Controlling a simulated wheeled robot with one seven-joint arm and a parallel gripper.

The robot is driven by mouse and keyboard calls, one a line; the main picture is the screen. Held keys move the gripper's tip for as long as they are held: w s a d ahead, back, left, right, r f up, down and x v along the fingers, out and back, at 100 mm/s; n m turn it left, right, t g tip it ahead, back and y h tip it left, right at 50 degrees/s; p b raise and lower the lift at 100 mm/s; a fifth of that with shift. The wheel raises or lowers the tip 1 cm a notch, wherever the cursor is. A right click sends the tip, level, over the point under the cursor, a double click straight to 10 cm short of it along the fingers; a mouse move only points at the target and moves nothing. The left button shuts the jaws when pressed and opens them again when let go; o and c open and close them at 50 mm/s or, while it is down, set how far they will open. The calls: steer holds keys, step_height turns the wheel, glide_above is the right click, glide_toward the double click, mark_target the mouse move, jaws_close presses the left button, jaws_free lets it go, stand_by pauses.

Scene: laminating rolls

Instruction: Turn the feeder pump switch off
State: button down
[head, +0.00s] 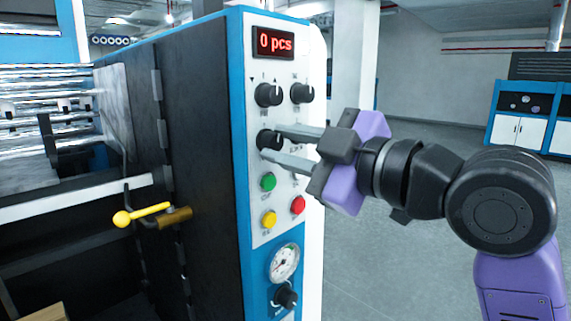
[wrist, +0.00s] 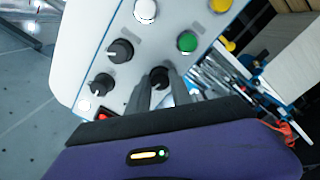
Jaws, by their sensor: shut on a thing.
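A black rotary switch (head: 266,139) sits in the second row of the white control panel (head: 262,235), on its left side. My gripper (head: 271,141) reaches it from the right, with one grey finger above and one below its knob. The fingers are shut on this knob and partly cover it. In the wrist view the knob (wrist: 160,76) shows between the two finger ends. The labels are too small to read, so I cannot confirm which switch is the feeder pump's.
Two black knobs (head: 268,94) (head: 302,93) are above. Green (head: 268,182), red (head: 298,205) and yellow (head: 269,219) buttons are close below. A gauge (head: 285,262) is lower down. A yellow-tipped lever (head: 122,219) sticks out at left. Floor at right is clear.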

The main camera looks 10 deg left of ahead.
steer(key=shift+f+n+b, duration=0.1)
steer(key=shift+n+b, duration=0.6)
steer(key=shift+n, duration=0.4)
steer(key=c, duration=1.1)
jaws_free()
steer(key=shift+c, duration=0.2)
steer(key=shift+d, duration=0.1)
steer(key=v, duration=0.7)
steer(key=shift+s+d+b, duration=0.25)
steer(key=shift+b, duration=0.15)
